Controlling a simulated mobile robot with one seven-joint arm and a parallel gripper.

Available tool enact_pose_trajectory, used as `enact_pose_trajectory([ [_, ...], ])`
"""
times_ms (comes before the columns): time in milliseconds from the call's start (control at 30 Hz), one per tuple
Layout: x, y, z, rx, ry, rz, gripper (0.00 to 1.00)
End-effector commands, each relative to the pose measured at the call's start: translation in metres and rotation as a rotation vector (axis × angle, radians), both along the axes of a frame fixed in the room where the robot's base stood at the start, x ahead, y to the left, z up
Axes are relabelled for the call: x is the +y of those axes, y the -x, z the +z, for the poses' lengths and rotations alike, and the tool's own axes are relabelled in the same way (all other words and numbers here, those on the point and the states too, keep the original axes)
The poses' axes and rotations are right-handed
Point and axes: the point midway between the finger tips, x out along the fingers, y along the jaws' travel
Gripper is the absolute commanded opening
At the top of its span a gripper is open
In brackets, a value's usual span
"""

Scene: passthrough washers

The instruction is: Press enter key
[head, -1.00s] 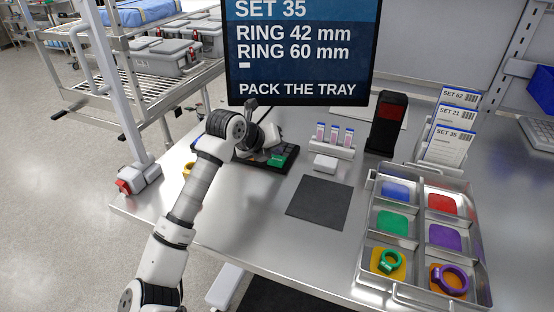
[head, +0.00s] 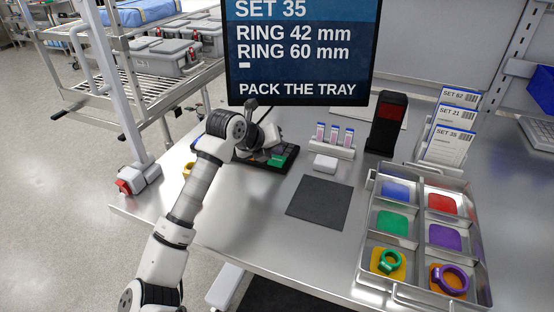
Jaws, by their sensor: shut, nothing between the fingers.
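A dark keypad (head: 247,156) lies on the steel table, below and in front of the screen. A green key (head: 277,161) shows at its right side; its label is too small to read, so I cannot tell whether it is the enter key. My gripper (head: 267,148) is shut and empty, low over the keypad, just up and left of the green key. My wrist hides part of the keypad, and I cannot tell whether the fingertips touch a key. The screen (head: 300,60) reads SET 35, RING 42 mm, RING 60 mm, PACK THE TRAY.
A compartment tray (head: 366,232) at the right holds a green ring (head: 388,261) and a purple ring (head: 451,279). A vial rack (head: 333,150), a white block (head: 325,163) and a black scanner-like stand (head: 386,122) stand right of the keypad. A dark mat (head: 318,201) is bare.

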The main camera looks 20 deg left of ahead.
Motion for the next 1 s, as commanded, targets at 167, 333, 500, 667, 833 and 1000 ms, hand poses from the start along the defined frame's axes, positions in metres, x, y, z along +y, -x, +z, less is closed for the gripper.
enact_pose_trajectory([
  [167, 0.0, 0.0, -0.005, 0.0, 0.0, 0.0, 0.0],
  [333, 0.0, 0.0, -0.01, 0.0, 0.0, 0.0, 0.0],
  [500, 0.0, 0.0, -0.008, 0.0, 0.0, 0.0, 0.0],
  [667, 0.0, 0.0, -0.008, 0.0, 0.0, 0.0, 0.0],
  [833, 0.0, 0.0, -0.01, 0.0, 0.0, 0.0, 0.0],
  [1000, 0.0, 0.0, -0.012, 0.0, 0.0, 0.0, 0.0],
])
